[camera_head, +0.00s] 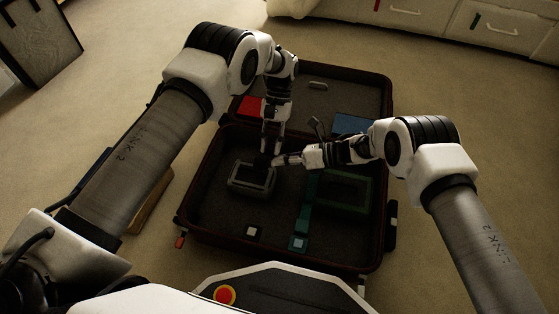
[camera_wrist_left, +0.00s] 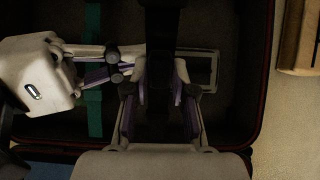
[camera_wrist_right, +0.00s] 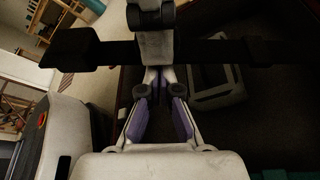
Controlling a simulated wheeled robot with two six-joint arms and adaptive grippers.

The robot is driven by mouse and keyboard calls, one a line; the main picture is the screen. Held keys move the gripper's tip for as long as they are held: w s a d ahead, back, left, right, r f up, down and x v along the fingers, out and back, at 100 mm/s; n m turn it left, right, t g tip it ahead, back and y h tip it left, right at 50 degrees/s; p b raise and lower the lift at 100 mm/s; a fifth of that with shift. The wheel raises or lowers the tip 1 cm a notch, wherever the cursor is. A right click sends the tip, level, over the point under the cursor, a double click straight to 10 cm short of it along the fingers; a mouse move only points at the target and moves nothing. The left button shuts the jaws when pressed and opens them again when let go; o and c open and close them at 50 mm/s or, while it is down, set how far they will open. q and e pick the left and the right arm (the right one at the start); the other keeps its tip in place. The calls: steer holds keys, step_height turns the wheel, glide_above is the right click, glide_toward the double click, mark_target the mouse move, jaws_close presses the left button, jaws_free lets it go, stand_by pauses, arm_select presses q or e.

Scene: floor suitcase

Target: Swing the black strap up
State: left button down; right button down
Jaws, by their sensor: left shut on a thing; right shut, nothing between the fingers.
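The black strap (camera_wrist_right: 100,50) stretches across the right wrist view, with a thicker block at its left end (camera_wrist_right: 70,47). My left gripper (camera_head: 266,152) reaches down over the open suitcase (camera_head: 222,152) and is shut on the strap. In the left wrist view the strap (camera_wrist_left: 161,35) runs up from between the left fingers (camera_wrist_left: 160,85). My right gripper (camera_head: 281,160) comes in from the right, close beside the left one. In the right wrist view its fingers (camera_wrist_right: 158,92) are shut and empty, just below the strap. The strap is hard to make out in the head view.
A grey rimmed case (camera_head: 250,189) lies in the suitcase's near half, under the grippers. A green strap (camera_head: 303,220) and a green-framed item (camera_head: 368,190) lie to its right. Red (camera_head: 251,106) and blue (camera_head: 350,124) items lie in the far half. White drawers (camera_head: 420,17) stand behind.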

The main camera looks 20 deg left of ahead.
arm_select(q)
steer(key=c, duration=1)
jaws_free()
steer(key=shift+s+f, duration=0.35)
steer(key=shift+f, duration=0.15)
steer(key=shift+o, duration=0.2)
arm_select(e)
steer(key=shift+w+r, duration=0.6)
arm_select(q)
steer(key=shift+w+r, duration=0.1)
steer(key=shift+r, duration=0.1)
arm_select(e)
steer(key=shift+s+f, duration=0.15)
